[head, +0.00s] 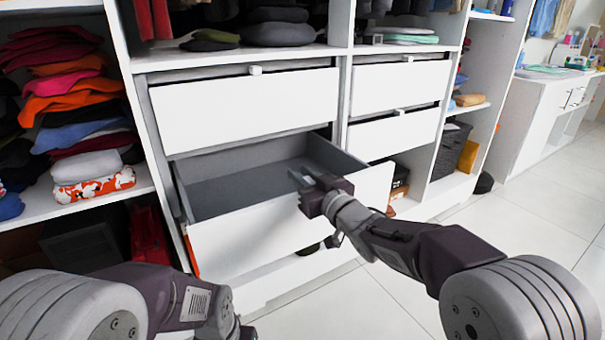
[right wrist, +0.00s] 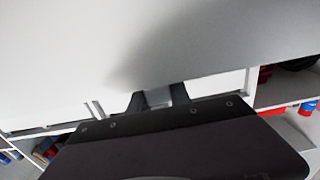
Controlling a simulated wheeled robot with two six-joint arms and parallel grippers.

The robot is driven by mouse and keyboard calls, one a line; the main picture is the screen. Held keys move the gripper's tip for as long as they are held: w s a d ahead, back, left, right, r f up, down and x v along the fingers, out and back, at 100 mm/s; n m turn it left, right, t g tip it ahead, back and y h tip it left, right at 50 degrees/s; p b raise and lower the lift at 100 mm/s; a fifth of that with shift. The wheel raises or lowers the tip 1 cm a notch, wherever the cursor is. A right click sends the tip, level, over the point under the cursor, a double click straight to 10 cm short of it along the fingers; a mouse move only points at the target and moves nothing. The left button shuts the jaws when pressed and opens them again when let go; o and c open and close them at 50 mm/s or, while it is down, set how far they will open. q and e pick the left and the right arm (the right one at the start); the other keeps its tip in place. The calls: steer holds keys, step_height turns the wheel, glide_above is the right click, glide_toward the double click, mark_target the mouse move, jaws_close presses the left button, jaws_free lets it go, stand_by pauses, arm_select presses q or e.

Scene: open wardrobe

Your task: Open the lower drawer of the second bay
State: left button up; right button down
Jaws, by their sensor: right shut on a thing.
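The lower drawer (head: 290,225) of the second bay is white-fronted with a grey inside (head: 250,185). It is pulled well out from the wardrobe, and the part of its inside that shows is empty. My right gripper (head: 304,180) is at the top edge of its front. In the right wrist view, the two dark fingers of my right gripper (right wrist: 158,98) are shut on the light drawer handle (right wrist: 158,97). My left arm is low at the left of the head view; only a dark end piece shows at the bottom edge, and its fingers are hidden.
Two more drawers (head: 400,85) stand in the bay to the right. Folded clothes (head: 70,90) fill the left shelves. White floor tiles (head: 335,305) are clear in front.

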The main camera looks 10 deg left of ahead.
steer(key=shift+s+d, duration=0.25)
steer(key=shift+s, duration=0.05)
arm_select(q)
steer(key=shift+s+d, duration=0.25)
steer(key=shift+s, duration=0.1)
arm_select(e)
steer(key=c, duration=1.2)
jaws_free()
arm_select(q)
step_height(320, 180, up, 3)
steer(key=p, duration=0.3)
arm_select(e)
steer(key=v, duration=0.9)
